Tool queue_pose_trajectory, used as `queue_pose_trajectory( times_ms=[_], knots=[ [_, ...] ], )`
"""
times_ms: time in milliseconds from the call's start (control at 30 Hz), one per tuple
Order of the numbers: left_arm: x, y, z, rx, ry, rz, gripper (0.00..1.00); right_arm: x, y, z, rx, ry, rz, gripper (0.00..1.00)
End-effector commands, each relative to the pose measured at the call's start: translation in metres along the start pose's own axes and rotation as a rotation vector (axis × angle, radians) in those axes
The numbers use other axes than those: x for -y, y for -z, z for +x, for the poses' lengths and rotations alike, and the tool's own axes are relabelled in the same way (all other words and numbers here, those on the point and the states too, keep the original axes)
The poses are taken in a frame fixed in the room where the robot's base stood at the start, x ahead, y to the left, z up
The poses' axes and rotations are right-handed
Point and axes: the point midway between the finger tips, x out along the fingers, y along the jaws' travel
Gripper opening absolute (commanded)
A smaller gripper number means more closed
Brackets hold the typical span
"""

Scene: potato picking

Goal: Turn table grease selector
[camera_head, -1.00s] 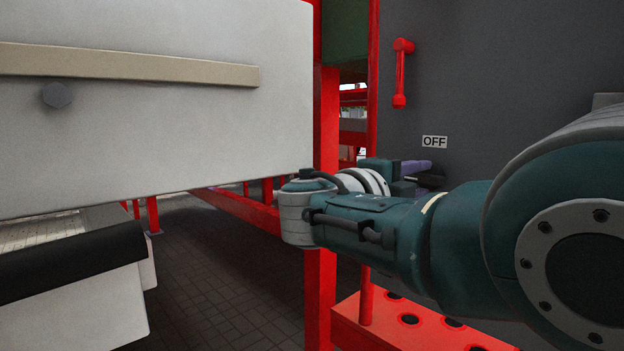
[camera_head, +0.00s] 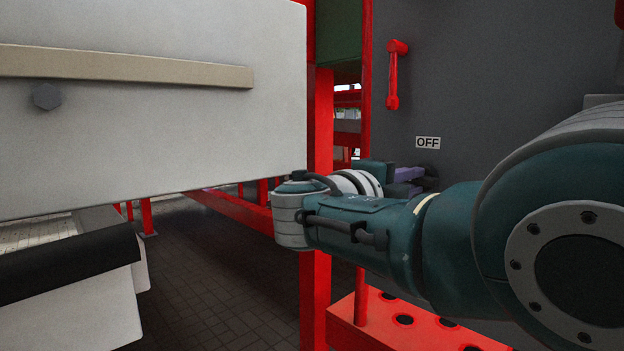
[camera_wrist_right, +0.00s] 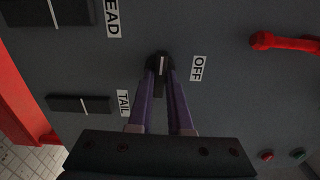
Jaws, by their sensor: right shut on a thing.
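The dark selector knob (camera_wrist_right: 161,86) with a light pointer mark sits on a grey panel (camera_wrist_right: 225,110) in the right wrist view. An "OFF" label (camera_wrist_right: 198,68) is to its right and a "TAIL" label (camera_wrist_right: 123,103) to its lower left. My right gripper (camera_wrist_right: 162,70) has its two purple fingers on either side of the knob, shut on it. In the head view my right gripper (camera_head: 428,172) is at the panel just below the "OFF" label (camera_head: 428,143); the knob is mostly hidden there. My left gripper is not in view.
A red handle (camera_head: 392,76) projects from the panel above the label. Red frame posts (camera_head: 318,160) stand left of the panel. A large white panel (camera_head: 150,120) fills the upper left. A red perforated step (camera_head: 390,322) lies below my right arm. Two dark bars (camera_wrist_right: 80,104) flank the knob's left.

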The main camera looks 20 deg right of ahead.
Motion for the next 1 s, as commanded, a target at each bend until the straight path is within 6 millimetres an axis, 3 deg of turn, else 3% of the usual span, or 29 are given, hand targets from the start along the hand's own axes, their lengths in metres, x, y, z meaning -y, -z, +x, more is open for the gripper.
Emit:
queue_pose_trajectory(
  times_ms=[267, 1000],
  knots=[
    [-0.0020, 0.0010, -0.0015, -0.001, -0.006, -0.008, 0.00, 0.0011, -0.0001, 0.0001, 0.000, 0.002, 0.179, 0.00],
    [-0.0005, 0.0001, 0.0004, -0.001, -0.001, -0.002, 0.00, 0.0006, 0.0000, 0.0001, 0.000, 0.003, 0.879, 0.00]
  ],
)
